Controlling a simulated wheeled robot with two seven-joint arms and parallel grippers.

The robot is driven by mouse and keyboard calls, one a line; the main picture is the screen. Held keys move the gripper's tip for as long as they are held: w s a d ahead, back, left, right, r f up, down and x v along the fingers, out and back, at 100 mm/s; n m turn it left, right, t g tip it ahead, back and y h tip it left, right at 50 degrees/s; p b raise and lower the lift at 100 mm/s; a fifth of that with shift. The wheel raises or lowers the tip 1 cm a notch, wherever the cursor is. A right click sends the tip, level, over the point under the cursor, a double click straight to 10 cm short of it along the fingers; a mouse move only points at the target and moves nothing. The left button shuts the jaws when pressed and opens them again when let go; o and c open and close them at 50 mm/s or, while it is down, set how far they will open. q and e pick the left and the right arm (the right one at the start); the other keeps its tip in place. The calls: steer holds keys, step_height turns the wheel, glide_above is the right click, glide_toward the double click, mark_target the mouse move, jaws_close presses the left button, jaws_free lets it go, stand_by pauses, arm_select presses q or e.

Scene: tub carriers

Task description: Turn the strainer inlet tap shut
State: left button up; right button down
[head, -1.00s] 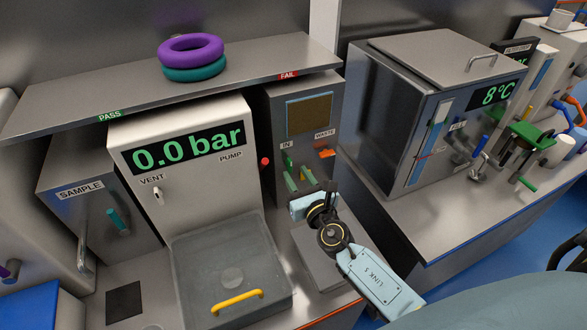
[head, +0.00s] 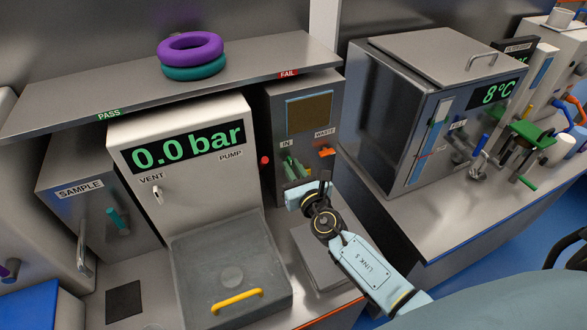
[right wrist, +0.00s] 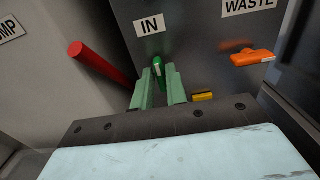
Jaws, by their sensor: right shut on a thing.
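The strainer inlet tap (right wrist: 157,67) is a small green lever under the IN label, on the dark front of a narrow unit (head: 277,125). In the right wrist view its lever hangs downward between my two green fingers. My right gripper (head: 293,166) is shut on this lever, one finger on each side; it also shows in the right wrist view (right wrist: 160,83). The lower part of the lever is partly hidden between the fingers. My left gripper is not in view.
An orange WASTE tap (right wrist: 250,58) sticks out to the right of the inlet tap. A red rod (right wrist: 100,64) sticks out to the left. A steel shelf (head: 240,75) with purple and teal rings (head: 190,47) runs above.

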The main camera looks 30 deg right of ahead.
steer(key=shift+m, duration=0.4)
steer(key=shift+d+f+m+b, duration=0.15)
steer(key=shift+m+b, duration=1)
steer(key=shift+m, duration=3.15)
steer(key=shift+d+f+m+b, duration=0.15)
steer(key=shift+m+b, duration=0.95)
steer(key=shift+m, duration=3.2)
steer(key=shift+a, duration=0.1)
steer(key=c, duration=1.5)
jaws_free()
steer(key=shift+o, duration=0.2)
steer(key=s+b, duration=0.1)
steer(key=s, duration=1.2)
steer(key=shift+s+a, duration=0.25)
steer(key=shift+a, duration=0.15)
